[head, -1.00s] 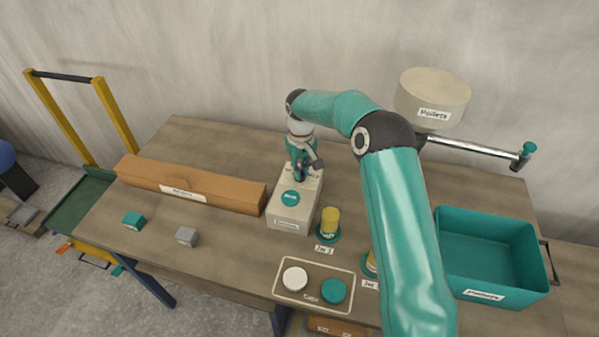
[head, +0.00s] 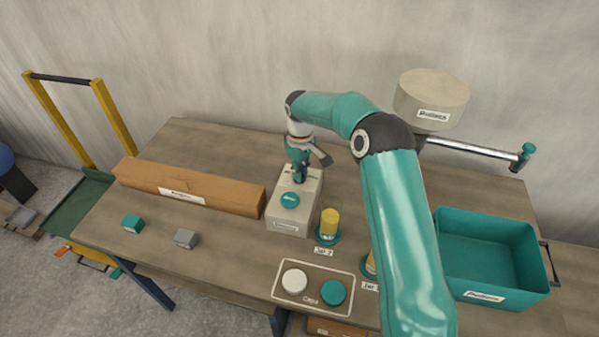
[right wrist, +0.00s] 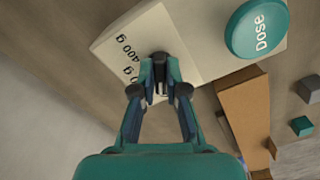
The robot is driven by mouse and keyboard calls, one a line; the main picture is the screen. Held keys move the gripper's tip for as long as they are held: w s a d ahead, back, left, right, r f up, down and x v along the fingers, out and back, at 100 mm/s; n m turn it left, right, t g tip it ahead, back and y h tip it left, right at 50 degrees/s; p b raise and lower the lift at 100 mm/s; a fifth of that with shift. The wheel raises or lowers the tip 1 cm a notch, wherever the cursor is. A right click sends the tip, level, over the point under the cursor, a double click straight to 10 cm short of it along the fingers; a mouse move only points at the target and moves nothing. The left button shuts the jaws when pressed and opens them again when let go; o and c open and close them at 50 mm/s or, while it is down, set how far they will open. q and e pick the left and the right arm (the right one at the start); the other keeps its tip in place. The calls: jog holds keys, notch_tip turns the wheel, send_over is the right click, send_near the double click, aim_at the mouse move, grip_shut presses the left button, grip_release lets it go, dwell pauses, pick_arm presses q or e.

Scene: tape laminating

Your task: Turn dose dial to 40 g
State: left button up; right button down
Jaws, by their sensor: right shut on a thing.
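The pale dose box (head: 306,204) stands mid-table with a round teal Dose button (head: 290,200) on its top. It also shows in the right wrist view (right wrist: 205,40), with the button (right wrist: 256,29) at upper right. My right gripper (head: 299,179) points down at the rear of the box top. In the right wrist view its fingertips (right wrist: 160,70) are shut on a small dark dial (right wrist: 160,56). A "400 g" mark (right wrist: 127,48) is readable beside it. Another mark ending in "g" is partly hidden by a finger, and the dial's pointer cannot be made out. My left gripper is out of view.
A jar with yellow contents (head: 330,222) stands right of the box. A long brown carton (head: 225,193) lies to its left. A panel with white and teal discs (head: 313,297) is in front. A teal bin (head: 490,240) stands at right; a hopper drum (head: 432,92) is behind.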

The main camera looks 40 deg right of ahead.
jog(key=c, duration=1.2)
grip_release()
notch_tip(320, 180, up, 12)
